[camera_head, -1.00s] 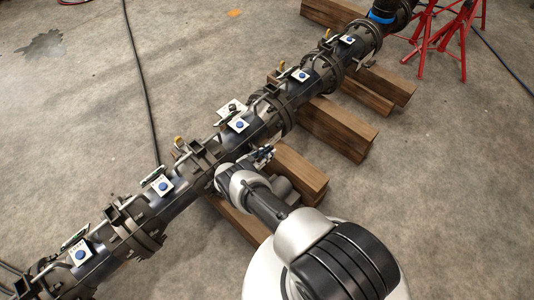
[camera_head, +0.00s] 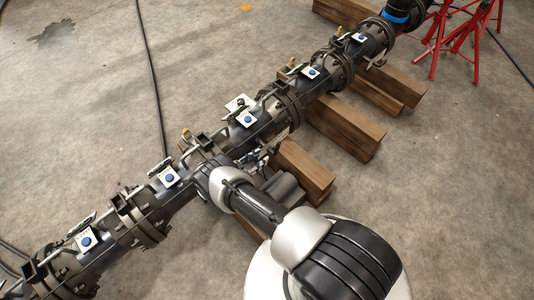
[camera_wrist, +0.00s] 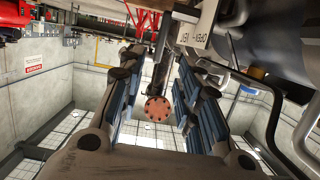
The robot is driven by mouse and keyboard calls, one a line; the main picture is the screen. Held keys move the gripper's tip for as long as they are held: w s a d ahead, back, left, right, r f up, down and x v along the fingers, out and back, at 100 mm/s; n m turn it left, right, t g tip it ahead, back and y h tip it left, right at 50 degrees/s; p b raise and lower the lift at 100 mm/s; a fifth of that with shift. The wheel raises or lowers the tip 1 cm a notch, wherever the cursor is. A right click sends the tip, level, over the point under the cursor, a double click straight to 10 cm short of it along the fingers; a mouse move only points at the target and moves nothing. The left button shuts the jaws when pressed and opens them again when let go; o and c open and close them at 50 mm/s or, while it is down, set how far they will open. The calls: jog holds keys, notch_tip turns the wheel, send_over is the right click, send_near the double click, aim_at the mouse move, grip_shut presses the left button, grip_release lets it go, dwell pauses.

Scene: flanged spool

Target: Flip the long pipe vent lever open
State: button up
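The long dark pipe (camera_head: 235,133) runs diagonally across the head view, with valves, flanges and white tags bearing blue discs along it. My gripper (camera_head: 255,157) is beside the near side of its middle section, partly hidden by my wrist. In the wrist view, my gripper (camera_wrist: 160,72) is open, with blue-grey pads on both fingers. A dark bar, seemingly the vent lever (camera_wrist: 162,65), shows between the fingers and ends near a round copper-coloured disc. I cannot tell whether either pad touches it. A white tag (camera_wrist: 204,22) with upside-down lettering, seemingly including OPEN, is above.
Wooden blocks (camera_head: 345,127) support the pipe, and one (camera_head: 305,170) lies close to my gripper. Dark curved pipework (camera_wrist: 290,75) crowds the wrist view's right side. Red stands (camera_head: 463,38) are at the far right. The concrete floor at left is mostly clear, with a cable (camera_head: 150,70) across it.

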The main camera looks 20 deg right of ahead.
jog(key=shift+v, duration=1.2)
